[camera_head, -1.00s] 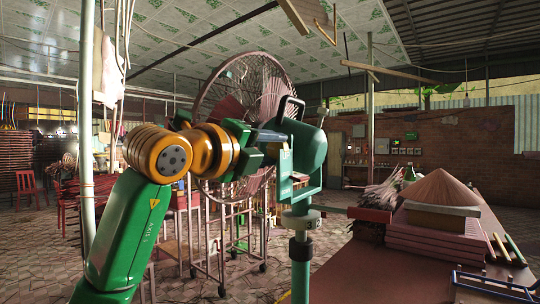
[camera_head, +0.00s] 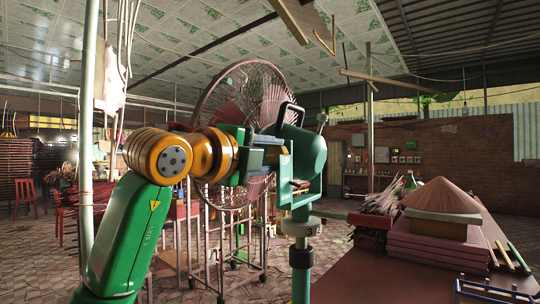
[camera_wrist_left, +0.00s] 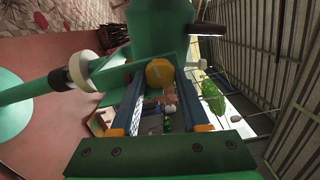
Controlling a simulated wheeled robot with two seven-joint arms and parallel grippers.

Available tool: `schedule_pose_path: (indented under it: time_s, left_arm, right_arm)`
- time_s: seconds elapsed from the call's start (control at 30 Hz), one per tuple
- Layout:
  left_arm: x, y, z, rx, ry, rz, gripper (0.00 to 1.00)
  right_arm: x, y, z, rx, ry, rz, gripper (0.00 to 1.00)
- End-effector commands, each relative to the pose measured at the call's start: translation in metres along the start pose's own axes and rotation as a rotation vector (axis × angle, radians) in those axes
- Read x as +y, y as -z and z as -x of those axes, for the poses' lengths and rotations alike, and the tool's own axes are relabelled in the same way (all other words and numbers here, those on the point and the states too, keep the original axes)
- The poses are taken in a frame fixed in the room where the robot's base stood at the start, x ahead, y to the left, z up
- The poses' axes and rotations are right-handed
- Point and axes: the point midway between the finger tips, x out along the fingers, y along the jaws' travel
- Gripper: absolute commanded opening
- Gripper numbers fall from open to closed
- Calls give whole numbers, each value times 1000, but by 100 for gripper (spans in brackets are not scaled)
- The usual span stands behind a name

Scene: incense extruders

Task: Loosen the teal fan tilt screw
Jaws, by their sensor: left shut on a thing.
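The teal fan (camera_head: 312,160) stands on a teal post, with its head in a U-shaped bracket and a round wire cage behind. My left gripper (camera_head: 282,150) comes in from the left, its fingers level and reaching the side of the fan head. My right gripper is not in view.
A table (camera_head: 370,280) at the right holds a stack of pink trays (camera_head: 432,240) with a brown cone-shaped heap (camera_head: 443,197) on top. A wheeled metal rack (camera_head: 215,235) stands behind the fan. A vertical pole (camera_head: 88,130) rises near my left arm.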

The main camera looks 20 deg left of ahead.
Motion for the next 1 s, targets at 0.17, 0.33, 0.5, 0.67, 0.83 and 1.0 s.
schedule_pose_path:
  time_s: [0.17,0.33,0.5,0.67,0.83,1.0]
  left_arm:
    - [-2,0,0,-1,5,-1,53]
    - [-1,0,0,-1,3,-1,75]
    - [-1,0,0,0,2,-1,75]
    - [4,0,19,-3,8,-2,75]
    - [3,0,56,-2,6,-1,75]
    - [0,0,71,-1,3,-1,75]
  right_arm:
    - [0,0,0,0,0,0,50]
    - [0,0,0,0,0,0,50]
    - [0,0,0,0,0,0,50]
    - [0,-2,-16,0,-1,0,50]
    - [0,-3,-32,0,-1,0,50]
    - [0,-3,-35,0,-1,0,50]
